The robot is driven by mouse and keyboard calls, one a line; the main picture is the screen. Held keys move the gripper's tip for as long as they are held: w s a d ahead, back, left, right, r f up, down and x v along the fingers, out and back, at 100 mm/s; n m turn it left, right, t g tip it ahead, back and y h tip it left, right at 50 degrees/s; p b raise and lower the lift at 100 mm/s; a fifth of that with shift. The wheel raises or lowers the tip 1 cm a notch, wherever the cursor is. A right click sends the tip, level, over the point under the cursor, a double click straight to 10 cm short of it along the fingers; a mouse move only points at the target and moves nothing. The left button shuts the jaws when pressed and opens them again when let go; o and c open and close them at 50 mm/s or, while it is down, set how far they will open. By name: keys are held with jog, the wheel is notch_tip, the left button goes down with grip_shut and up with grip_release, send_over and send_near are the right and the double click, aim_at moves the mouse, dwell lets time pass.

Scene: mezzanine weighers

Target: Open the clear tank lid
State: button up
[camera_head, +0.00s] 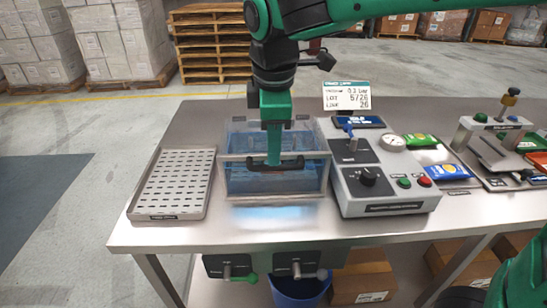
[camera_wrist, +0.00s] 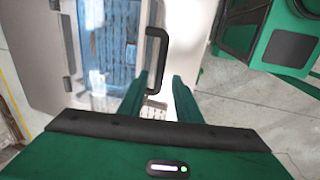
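The clear tank (camera_head: 240,182) stands on the steel bench with bluish contents, and its clear lid (camera_wrist: 112,40) looks down over it. A black bar handle (camera_head: 291,166) runs along the lid's front edge; it also shows in the wrist view (camera_wrist: 163,42). My gripper (camera_head: 273,160) points down at the handle. In the wrist view my gripper's green fingers (camera_wrist: 160,84) are apart, with one end of the handle between them. I cannot tell whether either finger touches it. My gripper hides the middle of the handle in the head view.
A perforated tray (camera_head: 176,183) lies left of the tank. A control box (camera_head: 385,190) with a knob and buttons stands close on the right, with a sign (camera_head: 346,95) behind. A blue bin (camera_head: 299,291) and cartons (camera_head: 364,275) are below the bench.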

jog(key=shift+w+f, duration=0.25)
jog(key=shift+f, duration=0.9)
jog(key=shift+w+f, duration=0.2)
jog(key=shift+f, duration=0.95)
grip_shut()
